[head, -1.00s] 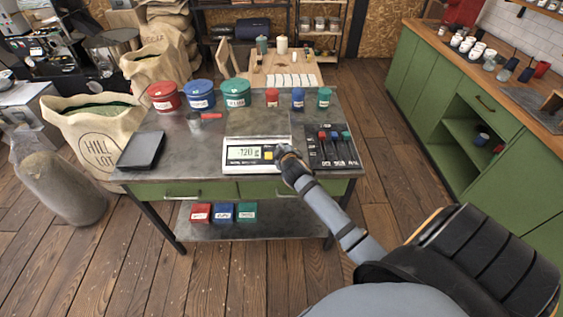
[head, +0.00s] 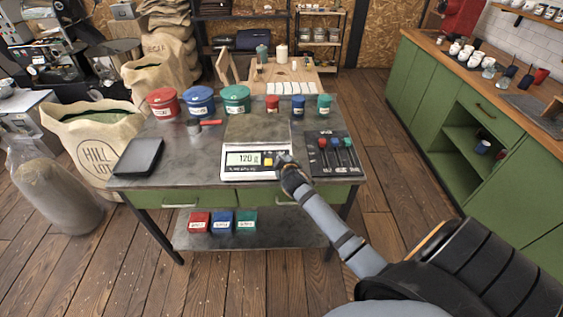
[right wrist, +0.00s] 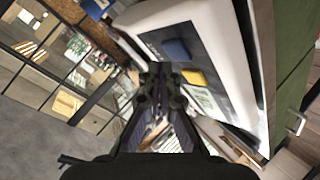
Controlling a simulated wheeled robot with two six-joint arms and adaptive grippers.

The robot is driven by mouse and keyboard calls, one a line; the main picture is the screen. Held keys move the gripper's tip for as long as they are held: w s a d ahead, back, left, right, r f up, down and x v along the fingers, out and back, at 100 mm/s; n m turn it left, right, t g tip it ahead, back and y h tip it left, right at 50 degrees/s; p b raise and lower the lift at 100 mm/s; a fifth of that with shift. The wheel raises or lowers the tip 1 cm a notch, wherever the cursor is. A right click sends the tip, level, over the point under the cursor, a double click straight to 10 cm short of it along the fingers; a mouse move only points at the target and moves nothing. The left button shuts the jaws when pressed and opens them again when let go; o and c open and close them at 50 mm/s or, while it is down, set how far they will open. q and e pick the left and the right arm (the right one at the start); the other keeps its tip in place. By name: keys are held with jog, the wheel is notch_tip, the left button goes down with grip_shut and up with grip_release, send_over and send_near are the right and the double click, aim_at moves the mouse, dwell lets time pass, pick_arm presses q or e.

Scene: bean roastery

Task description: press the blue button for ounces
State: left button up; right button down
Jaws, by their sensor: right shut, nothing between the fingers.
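The scale (head: 231,176) stands at the front of the metal table, and its lit display (head: 243,159) seems to read 120 g. The yellow button (head: 267,162) shows right of the display. The blue button (right wrist: 175,50) shows beside the yellow one (right wrist: 193,77) in the right wrist view; in the head view my gripper largely hides it. My right gripper (head: 283,162) is shut and empty at the right end of the scale's front panel. In the right wrist view its fingertips (right wrist: 158,75) appear close to the buttons; I cannot tell if they touch. My left gripper is out of view.
A black tray with several coloured scoops (head: 338,160) lies right of the scale. A dark flat pad (head: 138,157) lies at the left. Red, blue and green tubs (head: 199,101) and smaller jars (head: 298,106) line the back of the table.

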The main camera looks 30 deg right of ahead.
dwell(0.8)
jog(key=shift+w+d+f, duration=0.1)
jog(key=shift+f, duration=0.3)
jog(key=shift+w+f+b, duration=0.1)
jog(key=shift+f+b, duration=0.3)
jog(key=shift+f, duration=0.05)
dwell(0.5)
jog(key=shift+r, duration=0.1)
jog(key=shift+s+r+p, duration=0.25)
jog(key=shift+r+p, duration=0.5)
jog(key=shift+p, duration=0.25)
jog(key=shift+r+p, duration=0.5)
jog(key=shift+p, duration=0.1)
jog(key=r+p, duration=0.1)
jog(key=s+r+p, duration=0.1)
jog(key=a+r+p, duration=0.1)
jog(key=p, duration=0.1)
jog(key=shift+s+r, duration=0.2)
jog(key=shift+r, duration=0.2)
